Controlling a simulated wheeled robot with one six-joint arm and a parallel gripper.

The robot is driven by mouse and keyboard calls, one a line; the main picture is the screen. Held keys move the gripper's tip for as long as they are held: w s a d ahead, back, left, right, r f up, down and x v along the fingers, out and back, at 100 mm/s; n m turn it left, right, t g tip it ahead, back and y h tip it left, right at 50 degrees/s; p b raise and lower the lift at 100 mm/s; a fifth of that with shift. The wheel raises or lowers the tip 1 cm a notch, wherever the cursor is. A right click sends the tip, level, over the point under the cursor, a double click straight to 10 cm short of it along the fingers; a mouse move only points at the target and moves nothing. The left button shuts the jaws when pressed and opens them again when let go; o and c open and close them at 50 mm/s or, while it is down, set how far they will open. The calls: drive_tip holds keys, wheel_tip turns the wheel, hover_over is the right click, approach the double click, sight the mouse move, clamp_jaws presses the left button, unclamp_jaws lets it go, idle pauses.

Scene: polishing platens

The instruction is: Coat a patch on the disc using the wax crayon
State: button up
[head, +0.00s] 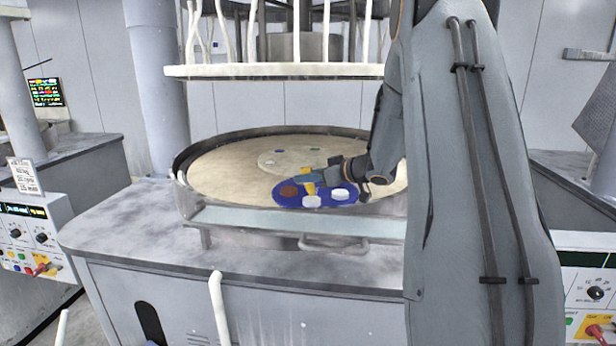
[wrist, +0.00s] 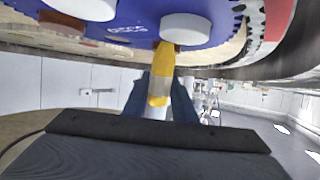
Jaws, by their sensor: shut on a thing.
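A blue toothed disc (head: 324,203) lies on the cream platen near its front rim, and it fills the top of the wrist view (wrist: 133,33). It carries a reddish-brown round piece (head: 289,191) and white round pieces (head: 312,201) (head: 340,193). My gripper (head: 314,178) is over the disc. Its blue fingers (wrist: 160,104) are shut on the yellow wax crayon (head: 308,188), which has a pale band in the wrist view (wrist: 163,70). The crayon's end is close to a white piece (wrist: 186,28); I cannot tell whether it touches anything.
A raised metal rim (head: 183,163) surrounds the cream platen (head: 228,178). A pale upper plate (head: 270,71) hangs above. A paler disc (head: 290,155) lies farther back on the platen. A bar-shaped handle (head: 333,243) is at the machine's front. The platen's left side is clear.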

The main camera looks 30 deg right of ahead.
drive_tip(key=shift+s+a+r+p, duration=0.1)
drive_tip(key=shift+s+a+p, duration=0.45)
drive_tip(key=shift+s, duration=0.3)
drive_tip(key=shift+s+a+r+p, duration=0.1)
drive_tip(key=shift+s+a+p, duration=0.45)
drive_tip(key=shift+s, duration=0.3)
drive_tip(key=shift+f, duration=0.1)
drive_tip(key=shift+w+d+f+p, duration=0.1)
drive_tip(key=shift+w+d+p, duration=0.4)
drive_tip(key=shift+w, duration=0.35)
drive_tip(key=shift+w+d+p, duration=0.25)
drive_tip(key=shift+w+d, duration=0.35)
drive_tip(key=shift+w, duration=0.25)
wheel_tip(320, 180, up, 6)
drive_tip(key=p, duration=0.5)
